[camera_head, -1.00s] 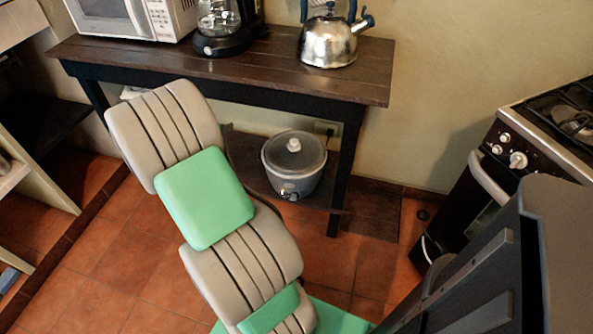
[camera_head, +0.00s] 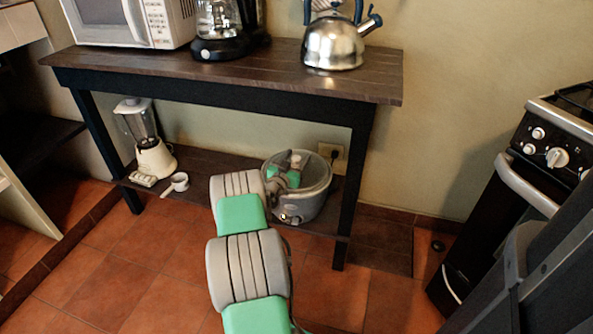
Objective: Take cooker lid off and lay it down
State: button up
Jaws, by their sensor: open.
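The cooker (camera_head: 303,208) is a round grey pot-like appliance on the low shelf under the dark wooden table. Its lid (camera_head: 317,178) sits on top, with a pale knob (camera_head: 295,158) at the middle. My gripper (camera_head: 290,174) is at the lid, close to the knob, with green parts showing over the lid. It is open. My arm hides the left front of the cooker. I cannot tell whether the fingers are around the knob or beside it.
The tabletop (camera_head: 130,67) above carries a microwave (camera_head: 130,20), a coffee maker (camera_head: 215,30) and a kettle (camera_head: 333,42). A blender (camera_head: 150,145) and a white cup (camera_head: 180,181) stand left on the low shelf (camera_head: 205,165). A stove (camera_head: 520,170) stands right. Floor in front is clear.

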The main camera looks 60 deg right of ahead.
jog(key=shift+c, duration=0.4)
grip_shut()
dwell(0.4)
jog(key=shift+r, duration=0.15)
